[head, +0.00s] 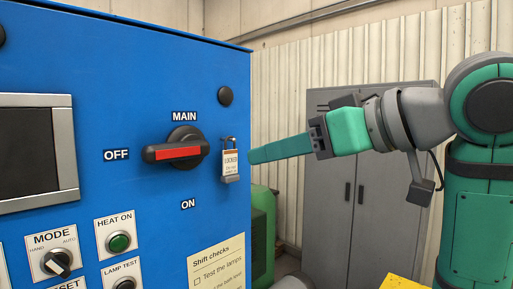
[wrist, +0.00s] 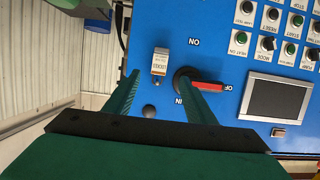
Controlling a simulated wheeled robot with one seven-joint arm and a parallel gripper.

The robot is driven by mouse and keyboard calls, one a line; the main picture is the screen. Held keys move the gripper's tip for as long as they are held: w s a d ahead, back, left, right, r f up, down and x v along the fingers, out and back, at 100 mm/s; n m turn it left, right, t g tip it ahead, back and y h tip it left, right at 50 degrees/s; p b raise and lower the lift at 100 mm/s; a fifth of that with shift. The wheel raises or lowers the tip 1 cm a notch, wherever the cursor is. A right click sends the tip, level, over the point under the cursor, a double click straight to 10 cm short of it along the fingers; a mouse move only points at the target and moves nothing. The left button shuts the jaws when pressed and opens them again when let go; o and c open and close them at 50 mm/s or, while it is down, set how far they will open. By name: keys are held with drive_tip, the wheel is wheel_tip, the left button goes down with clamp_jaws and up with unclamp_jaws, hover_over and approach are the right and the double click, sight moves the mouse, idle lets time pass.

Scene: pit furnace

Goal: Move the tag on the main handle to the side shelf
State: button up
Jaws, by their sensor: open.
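A white tag (head: 231,164) marked LOCKED, on a grey padlock, hangs at the right end of the main handle (head: 175,152), close to the blue panel. The handle is black with a red bar, lies level and has its red end toward OFF. My gripper (head: 251,156) is just right of the tag in the head view, with its fingers pointing at it. In the wrist view the tag (wrist: 159,66) shows between the tips of my open gripper (wrist: 160,76), and the right finger covers part of the handle (wrist: 205,85). The gripper is empty. I cannot make out the side shelf.
The blue panel (head: 105,75) carries a screen (head: 28,150), knobs and lamps left of and below the handle. A grey cabinet (head: 385,190) and a green machine (head: 262,235) stand behind my arm. A yellow surface (head: 402,284) shows at the bottom edge.

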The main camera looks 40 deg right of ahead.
sight(231, 159)
drive_tip(key=x, duration=1.1)
drive_tip(key=shift+w, duration=0.3)
drive_tip(key=shift+s+d, duration=0.15)
drive_tip(key=shift+s, duration=0.05)
drive_tip(key=c, duration=1.1)
drive_tip(key=shift+r, duration=0.4)
drive_tip(key=shift+s+d, duration=0.15)
drive_tip(key=shift+s, duration=2.8)
